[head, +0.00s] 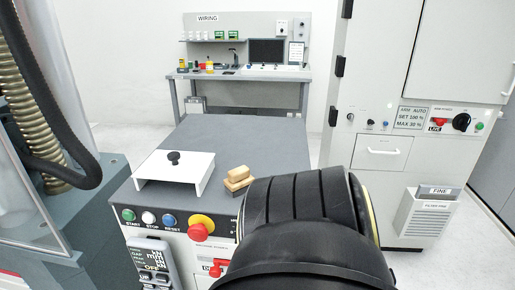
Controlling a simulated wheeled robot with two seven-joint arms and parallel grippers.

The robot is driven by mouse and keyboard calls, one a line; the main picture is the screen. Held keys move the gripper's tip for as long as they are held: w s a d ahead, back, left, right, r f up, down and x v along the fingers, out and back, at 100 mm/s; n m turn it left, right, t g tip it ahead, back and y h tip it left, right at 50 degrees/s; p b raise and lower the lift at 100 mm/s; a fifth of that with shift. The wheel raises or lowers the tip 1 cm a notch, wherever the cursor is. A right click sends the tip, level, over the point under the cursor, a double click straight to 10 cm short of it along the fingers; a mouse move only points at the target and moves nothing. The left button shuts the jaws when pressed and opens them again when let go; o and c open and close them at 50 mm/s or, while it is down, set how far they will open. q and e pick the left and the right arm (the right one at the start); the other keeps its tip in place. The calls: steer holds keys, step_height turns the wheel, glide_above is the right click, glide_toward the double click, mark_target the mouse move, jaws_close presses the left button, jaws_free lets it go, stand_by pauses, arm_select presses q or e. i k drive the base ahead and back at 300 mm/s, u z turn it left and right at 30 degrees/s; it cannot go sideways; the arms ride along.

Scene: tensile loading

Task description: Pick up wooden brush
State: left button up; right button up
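A small tan wooden piece, which looks like the wooden brush (238,175), lies on the grey top of the machine, right of a white cover. It shows as one smaller block on or against a wider one; bristles cannot be made out. A thick black arm link of mine fills the lower right foreground, its upper left edge close to the brush in the picture. No gripper fingers show for either arm.
The white cover (175,172) with a black knob sits on the grey machine top (250,138). Front buttons and a red emergency stop (199,230) lie below. A grey-white cabinet (375,85) stands right, a bench (245,75) behind. The machine top's rear is clear.

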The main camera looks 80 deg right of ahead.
mark_target(238, 180)
steer(key=k, duration=0.45)
steer(key=z, duration=0.7)
